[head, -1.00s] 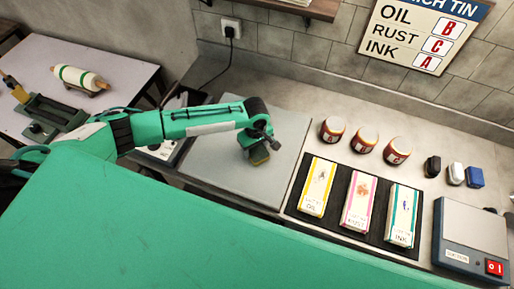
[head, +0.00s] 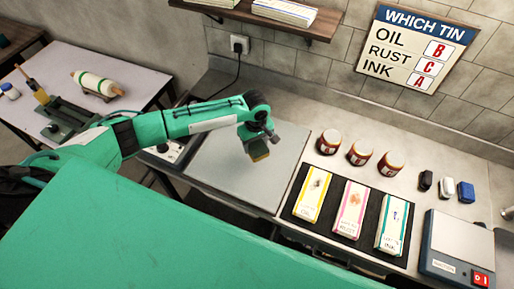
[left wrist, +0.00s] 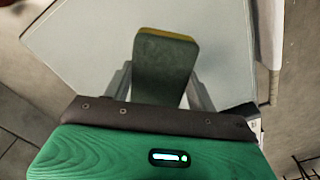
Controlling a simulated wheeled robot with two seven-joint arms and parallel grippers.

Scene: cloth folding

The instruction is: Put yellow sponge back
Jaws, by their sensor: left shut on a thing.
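My left gripper (head: 257,141) is shut on the sponge (head: 258,154), above the grey board (head: 225,180) on the bench. The sponge is a block with a dark green face and a yellow layer at its edge. In the left wrist view the sponge (left wrist: 163,72) stands out between the two fingers, its yellow edge at the far end. A gap between the sponge and the board is hard to judge. My right gripper is not in view.
Right of the board, a black mat (head: 292,210) holds yellow-, pink- and teal-edged packs. Behind it stand three brown tins (head: 360,153). Farther right are black, white and blue small blocks (head: 466,191) and a device with a red switch (head: 460,245). A wall sign (head: 420,50) reads "WHICH TIN".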

